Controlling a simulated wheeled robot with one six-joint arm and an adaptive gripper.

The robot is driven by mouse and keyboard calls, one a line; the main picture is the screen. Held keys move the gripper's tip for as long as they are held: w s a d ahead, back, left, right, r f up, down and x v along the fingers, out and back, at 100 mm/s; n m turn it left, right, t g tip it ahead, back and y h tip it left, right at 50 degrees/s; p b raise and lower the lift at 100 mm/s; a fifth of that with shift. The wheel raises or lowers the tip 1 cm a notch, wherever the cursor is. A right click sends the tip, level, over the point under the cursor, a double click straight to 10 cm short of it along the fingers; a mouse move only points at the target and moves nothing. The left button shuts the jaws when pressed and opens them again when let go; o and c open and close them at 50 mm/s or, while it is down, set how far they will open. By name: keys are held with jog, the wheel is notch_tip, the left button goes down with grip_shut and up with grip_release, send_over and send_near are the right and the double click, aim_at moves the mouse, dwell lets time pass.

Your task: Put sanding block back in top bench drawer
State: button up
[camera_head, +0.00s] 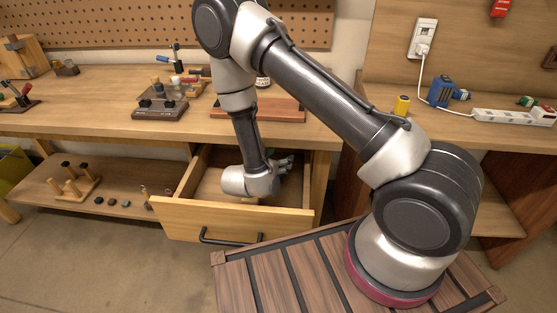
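The top bench drawer (232,220) is pulled open below the bench top, with a black handle on its front. My arm reaches down into it. My gripper (287,162) is at the drawer's right side, low in the opening and mostly hidden behind my wrist. I cannot tell whether its fingers are open or shut. A small yellow patch (249,200) shows just under my wrist inside the drawer. I cannot tell whether it is the sanding block. No sanding block is clearly visible in this view.
The bench top (100,112) holds a dark tool stand (160,108) and a reddish-brown board (270,110). A lower shelf (120,205) carries a wooden peg rack (73,185). On the right bench are a yellow item (402,105), a blue tool (440,92) and a power strip (505,116).

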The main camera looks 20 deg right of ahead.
jog(key=shift+r, duration=0.2)
jog(key=v, duration=1.2)
jog(key=shift+r, duration=0.3)
jog(key=s+d+r+m+g+y, duration=0.1)
jog(key=s+d+r+m+y, duration=0.2)
jog(key=s+d+r+m, duration=0.3)
jog(key=s+d+r+m+g+y, duration=0.2)
jog(key=s+d+r+m, duration=0.5)
jog(key=r+m, duration=0.5)
jog(key=s+d+r+m+g+y, duration=0.2)
jog(key=s+d+r+m+y, duration=0.2)
jog(key=r, duration=1)
jog(key=s+d+m, duration=0.3)
jog(key=d+m, duration=0.2)
jog(key=shift+s+d+r, duration=0.15)
jog(key=shift+d+r, duration=0.1)
jog(key=shift+d, duration=0.1)
